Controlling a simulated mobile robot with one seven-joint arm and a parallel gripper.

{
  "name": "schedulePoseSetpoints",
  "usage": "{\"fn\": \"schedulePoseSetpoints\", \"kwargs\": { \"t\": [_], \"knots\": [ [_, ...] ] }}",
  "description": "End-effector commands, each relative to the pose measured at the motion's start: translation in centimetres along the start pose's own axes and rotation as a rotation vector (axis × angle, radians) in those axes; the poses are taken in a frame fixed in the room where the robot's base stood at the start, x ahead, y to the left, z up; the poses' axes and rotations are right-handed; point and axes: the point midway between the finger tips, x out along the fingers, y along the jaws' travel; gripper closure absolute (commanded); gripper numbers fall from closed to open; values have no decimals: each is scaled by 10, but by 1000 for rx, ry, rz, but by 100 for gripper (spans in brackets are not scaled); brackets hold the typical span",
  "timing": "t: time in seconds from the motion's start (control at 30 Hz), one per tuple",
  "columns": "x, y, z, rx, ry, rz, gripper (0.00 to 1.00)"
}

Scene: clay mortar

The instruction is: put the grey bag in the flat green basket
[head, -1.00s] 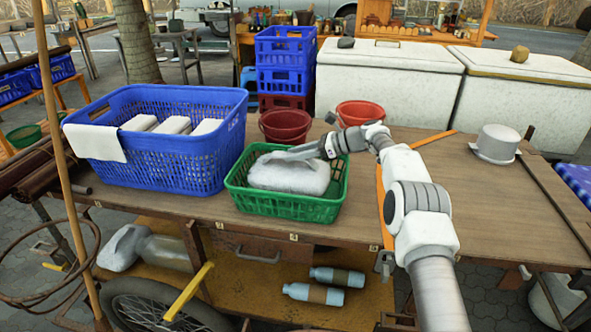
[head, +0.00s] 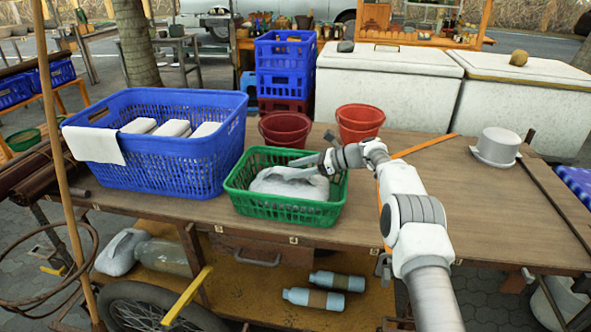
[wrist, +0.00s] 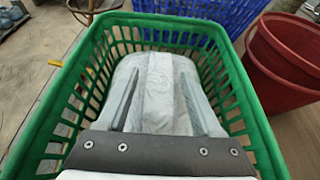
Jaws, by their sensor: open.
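The grey bag (head: 289,184) lies inside the flat green basket (head: 285,211) on the wooden cart table. In the wrist view the pale bag (wrist: 158,85) rests within the green basket's walls (wrist: 80,85). My gripper (head: 301,163) is just above the bag, over the basket. In the wrist view my gripper's two fingers (wrist: 157,100) are spread apart with the bag's surface showing between and below them. The gripper is open. Whether the fingers still touch the bag cannot be told.
A large blue basket (head: 165,162) with white packages stands to the left. Red buckets (head: 285,128) stand behind the green basket, another (head: 360,122) behind to its right. A grey hat-like object (head: 497,146) sits at the right.

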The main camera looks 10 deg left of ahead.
Motion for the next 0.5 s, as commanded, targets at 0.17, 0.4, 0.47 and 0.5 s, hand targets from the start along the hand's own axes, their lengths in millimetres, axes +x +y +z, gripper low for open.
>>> {"fn": "schedulePoseSetpoints", "kwargs": {
  "t": [0.17,0.4,0.47,0.5],
  "knots": [
    [-1,0,4,-1,0,0,33],
    [-41,-1,5,2,-1,-4,33],
    [-54,-1,5,1,-1,-4,33],
    [-63,-1,5,1,-1,-3,33]
  ]
}}
